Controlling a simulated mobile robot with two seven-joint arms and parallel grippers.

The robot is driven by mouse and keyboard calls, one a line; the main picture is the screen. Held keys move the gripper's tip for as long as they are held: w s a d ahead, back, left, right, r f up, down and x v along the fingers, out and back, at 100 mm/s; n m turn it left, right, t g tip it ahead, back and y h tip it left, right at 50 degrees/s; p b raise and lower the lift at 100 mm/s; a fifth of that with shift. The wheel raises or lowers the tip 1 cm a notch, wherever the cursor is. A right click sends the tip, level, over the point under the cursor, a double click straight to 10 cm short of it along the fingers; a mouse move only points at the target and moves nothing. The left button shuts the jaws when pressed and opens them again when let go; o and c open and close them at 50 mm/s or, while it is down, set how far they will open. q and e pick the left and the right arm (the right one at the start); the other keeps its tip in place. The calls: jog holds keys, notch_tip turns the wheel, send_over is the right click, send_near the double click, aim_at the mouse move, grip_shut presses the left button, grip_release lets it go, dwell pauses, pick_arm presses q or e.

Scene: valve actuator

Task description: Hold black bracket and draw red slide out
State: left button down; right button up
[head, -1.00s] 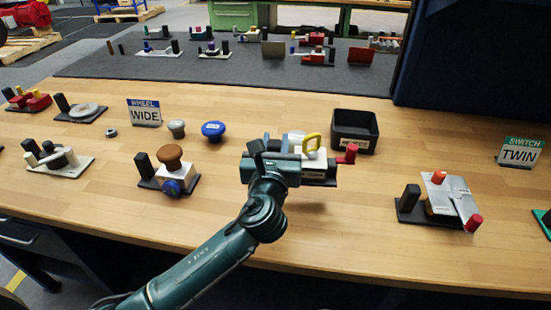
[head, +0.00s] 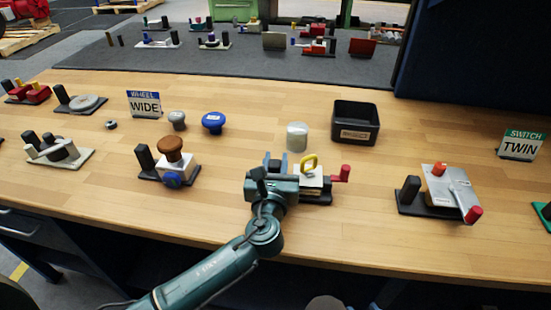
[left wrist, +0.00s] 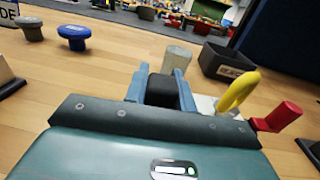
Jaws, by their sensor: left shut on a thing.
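The device (head: 308,182) has a white block with a yellow ring handle (head: 310,163) on a dark base, near the middle of the bench. Its red slide (head: 342,173) sticks out at the right end; the red end also shows in the left wrist view (left wrist: 278,117). My left gripper (head: 273,166) is at the device's left end. In the left wrist view its two blue-grey fingers are shut around the upright black bracket (left wrist: 163,92), which the gripper mostly hides in the head view. My right gripper is not in view.
A grey-white cylinder (head: 297,137) and an open black bin (head: 355,124) stand behind the device. A device with a brown knob (head: 170,148) is to the left, and one with a silver plate (head: 452,194) to the right. Bench between the device and the silver plate is clear.

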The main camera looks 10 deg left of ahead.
aim_at(346, 176)
pick_arm(q)
jog(key=shift+f, duration=0.5)
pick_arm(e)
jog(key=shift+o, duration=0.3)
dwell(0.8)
